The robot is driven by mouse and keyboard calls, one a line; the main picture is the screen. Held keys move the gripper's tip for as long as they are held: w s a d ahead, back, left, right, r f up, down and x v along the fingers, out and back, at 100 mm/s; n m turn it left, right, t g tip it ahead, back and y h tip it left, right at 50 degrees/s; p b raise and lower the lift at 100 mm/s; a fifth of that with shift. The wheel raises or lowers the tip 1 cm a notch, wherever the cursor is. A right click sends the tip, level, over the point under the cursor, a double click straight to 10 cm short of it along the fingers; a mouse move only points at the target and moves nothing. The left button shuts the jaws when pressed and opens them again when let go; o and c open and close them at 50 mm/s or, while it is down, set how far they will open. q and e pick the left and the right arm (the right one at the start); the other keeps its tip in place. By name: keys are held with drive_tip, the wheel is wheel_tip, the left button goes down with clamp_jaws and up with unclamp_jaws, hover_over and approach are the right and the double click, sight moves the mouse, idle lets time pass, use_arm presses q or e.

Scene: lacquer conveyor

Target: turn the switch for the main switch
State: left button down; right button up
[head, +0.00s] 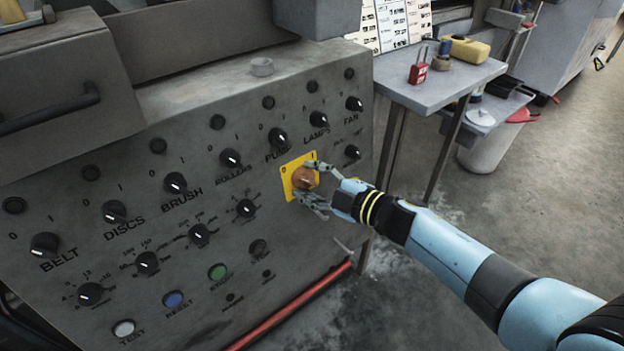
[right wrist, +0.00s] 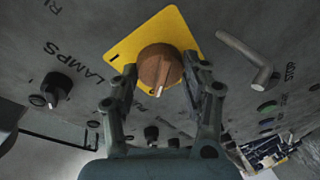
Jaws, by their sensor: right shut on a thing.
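The main switch (head: 305,179) is a brown-orange rotary knob on a yellow square plate (head: 287,184) at the right end of the grey control panel. In the right wrist view the knob (right wrist: 158,68) has a pale pointer line and sits on the yellow plate (right wrist: 122,48). My right gripper (head: 318,184) reaches in from the right with its fingers on either side of the knob, shut on it. In the right wrist view its two fingers (right wrist: 162,82) flank the knob's near part. My left gripper is not in view.
Black knobs surround the switch, including LAMPS (head: 319,121) and FAN (head: 354,104). A bent metal handle (right wrist: 248,58) sticks out beside the plate. A grey side table (head: 440,85) with a red padlock (head: 418,72) stands behind my arm. A red bar (head: 290,318) runs along the panel's bottom.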

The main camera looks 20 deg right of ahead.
idle(0.3)
drive_tip(key=o, duration=1.2)
drive_tip(key=shift+c, duration=0.2)
drive_tip(key=v, duration=1.2)
